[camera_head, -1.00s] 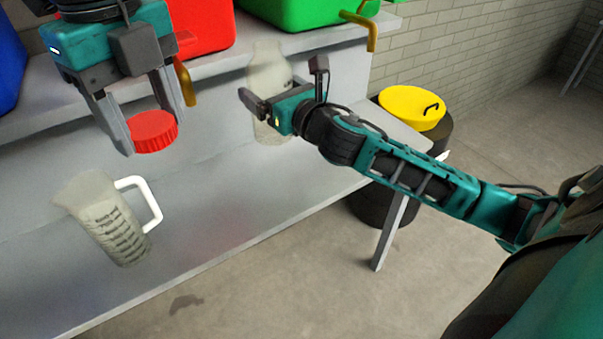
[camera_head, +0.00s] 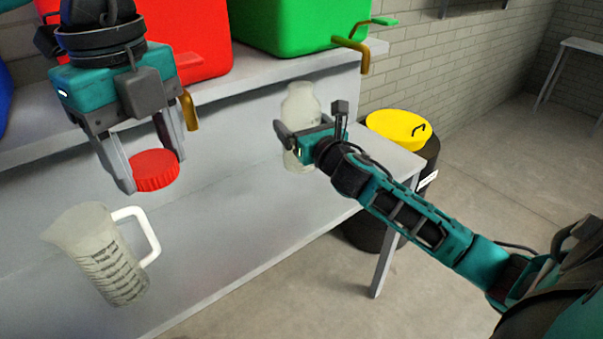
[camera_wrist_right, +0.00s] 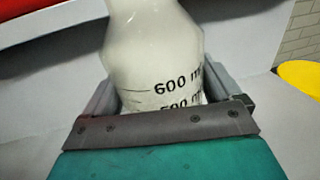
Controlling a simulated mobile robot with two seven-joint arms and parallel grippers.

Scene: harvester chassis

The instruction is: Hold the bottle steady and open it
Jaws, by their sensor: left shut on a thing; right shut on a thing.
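The bottle (camera_head: 301,101) is whitish and translucent, with an open, capless neck, and stands upright or nearly so at the middle right of the head view. My right gripper (camera_head: 294,145) is shut around its body; the right wrist view shows the bottle (camera_wrist_right: 155,50) with its printed volume marks between the fingers (camera_wrist_right: 157,95). The red ridged cap (camera_head: 155,171) is apart from the bottle, to its left. My left gripper (camera_head: 152,168) points down and is shut on the cap, above the bench.
A translucent measuring jug (camera_head: 105,262) with a white handle stands on the grey bench (camera_head: 235,225), below the cap. Red (camera_head: 205,45) and green (camera_head: 290,25) containers with taps stand on the shelf behind. A black barrel with a yellow lid (camera_head: 398,128) stands at right.

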